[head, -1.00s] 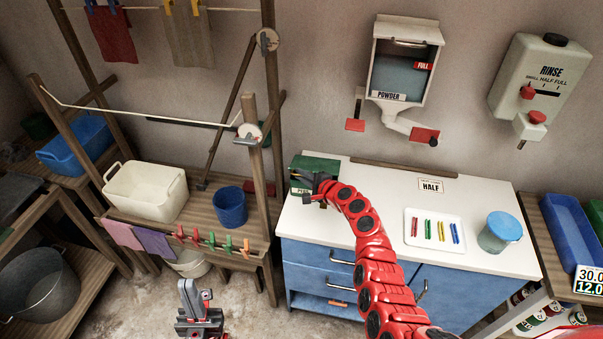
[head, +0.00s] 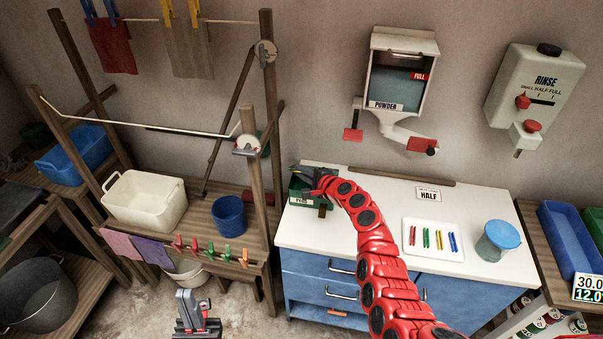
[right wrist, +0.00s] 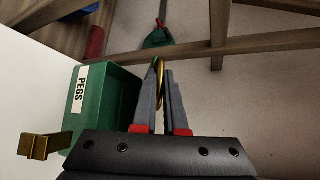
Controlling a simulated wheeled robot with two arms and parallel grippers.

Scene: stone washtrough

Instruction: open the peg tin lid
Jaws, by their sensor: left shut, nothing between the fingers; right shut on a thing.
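The green peg tin (head: 297,196) stands at the left end of the white worktop. In the right wrist view the tin (right wrist: 105,105) carries a PEGS label, and a brass fitting (right wrist: 40,147) sticks out beside it. The tin's top looks open, with a dark green inside. My right gripper (head: 310,175) is at the tin's top. In the right wrist view its fingers (right wrist: 160,90) are shut on a thin brass piece, likely the lid's handle. The lid itself is mostly hidden by the gripper. My left gripper (head: 198,308) is shut and empty, low in front of the rack.
A white tray (head: 410,250) of coloured pegs and a blue-lidded jar (head: 498,240) stand further right on the worktop (head: 380,215). A wooden rack post (head: 273,170) rises close left of the tin. The powder dispenser (head: 400,80) hangs on the wall above.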

